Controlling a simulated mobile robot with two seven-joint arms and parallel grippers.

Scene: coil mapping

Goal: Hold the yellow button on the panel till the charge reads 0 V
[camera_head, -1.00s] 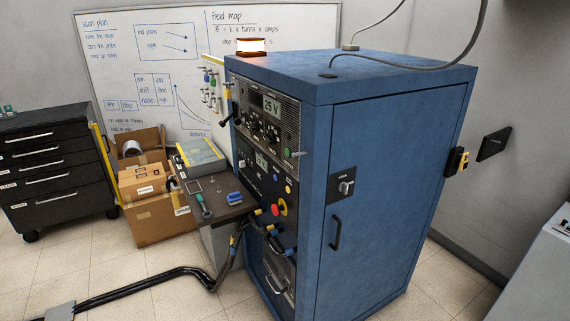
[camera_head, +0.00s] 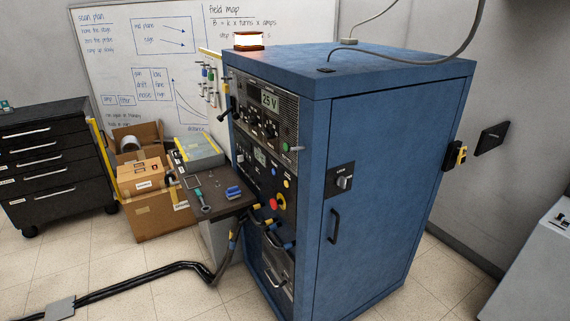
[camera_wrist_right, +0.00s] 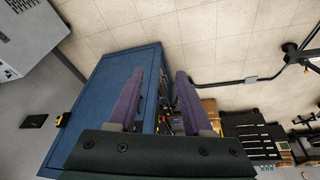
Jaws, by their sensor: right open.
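The panel (camera_head: 266,115) is the dark front of a tall blue cabinet, seen at a steep angle in the head view. Its upper display (camera_head: 270,100) reads about 25 V. My left gripper is out of view.
A small shelf (camera_head: 222,208) with tools juts out left of the panel. Cables (camera_head: 150,272) run along the floor. Cardboard boxes (camera_head: 150,215) and a black drawer cabinet (camera_head: 50,165) stand at left. A lit lamp (camera_head: 248,40) sits on the blue cabinet. Floor in front is partly free.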

